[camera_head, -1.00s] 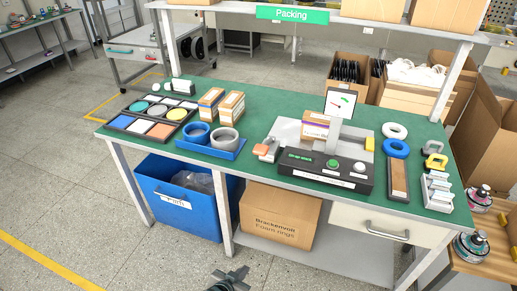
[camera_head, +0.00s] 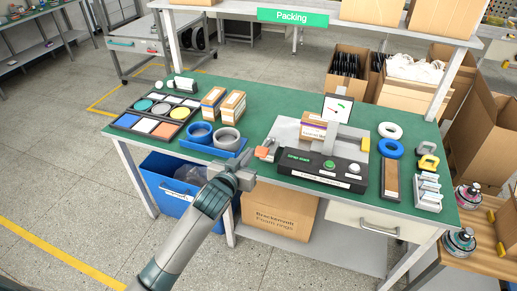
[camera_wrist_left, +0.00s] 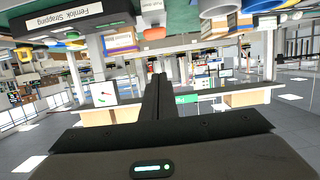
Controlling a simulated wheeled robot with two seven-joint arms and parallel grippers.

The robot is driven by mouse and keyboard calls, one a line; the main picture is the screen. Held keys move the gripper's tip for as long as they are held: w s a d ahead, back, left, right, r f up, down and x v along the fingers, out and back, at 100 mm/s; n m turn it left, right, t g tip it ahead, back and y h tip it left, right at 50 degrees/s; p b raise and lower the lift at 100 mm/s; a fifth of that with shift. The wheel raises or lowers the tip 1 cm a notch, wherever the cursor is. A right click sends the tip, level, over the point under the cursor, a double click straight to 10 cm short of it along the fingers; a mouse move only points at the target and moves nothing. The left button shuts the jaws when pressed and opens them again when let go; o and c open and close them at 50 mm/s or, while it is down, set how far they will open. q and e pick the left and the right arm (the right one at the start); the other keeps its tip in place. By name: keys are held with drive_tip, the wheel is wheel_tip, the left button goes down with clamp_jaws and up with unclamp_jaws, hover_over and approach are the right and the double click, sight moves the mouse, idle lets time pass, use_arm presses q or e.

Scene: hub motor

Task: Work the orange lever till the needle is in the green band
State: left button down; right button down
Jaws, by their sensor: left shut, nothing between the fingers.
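The orange lever (camera_head: 262,152) sticks out at the left end of the grey strapping device (camera_head: 284,130) on the green bench. It also shows in the left wrist view (camera_wrist_left: 154,33). The gauge (camera_head: 337,109) is a white upright panel with red and green marks at the back of the device; it shows in the wrist view too (camera_wrist_left: 102,93). Its needle is too small to read against the band. My left gripper (camera_head: 243,174) is shut and empty at the bench's front edge, just in front of and left of the lever, apart from it. My right gripper is out of view.
A blue tray with rings (camera_head: 215,147) stands left of the lever. A carton (camera_head: 313,126) sits on the device. A blue bin (camera_head: 165,185) is below the bench.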

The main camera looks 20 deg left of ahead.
use_arm(q)
drive_tip(key=shift+w, duration=0.1)
drive_tip(key=p, duration=0.3)
hover_over(258, 150)
drive_tip(key=s, duration=0.2)
wheel_tip(258, 150, down, 2)
drive_tip(key=shift+s+d+f+p, duration=0.15)
drive_tip(key=shift+f+p, duration=0.1)
drive_tip(key=shift+f, duration=0.5)
drive_tip(key=shift+w+d+f+p, duration=0.1)
drive_tip(key=shift+d+f+p, duration=0.15)
drive_tip(key=shift+f, duration=0.55)
drive_tip(key=shift+s+d+f+p, duration=0.1)
drive_tip(key=shift+f+p, duration=0.2)
drive_tip(key=shift+f, duration=0.45)
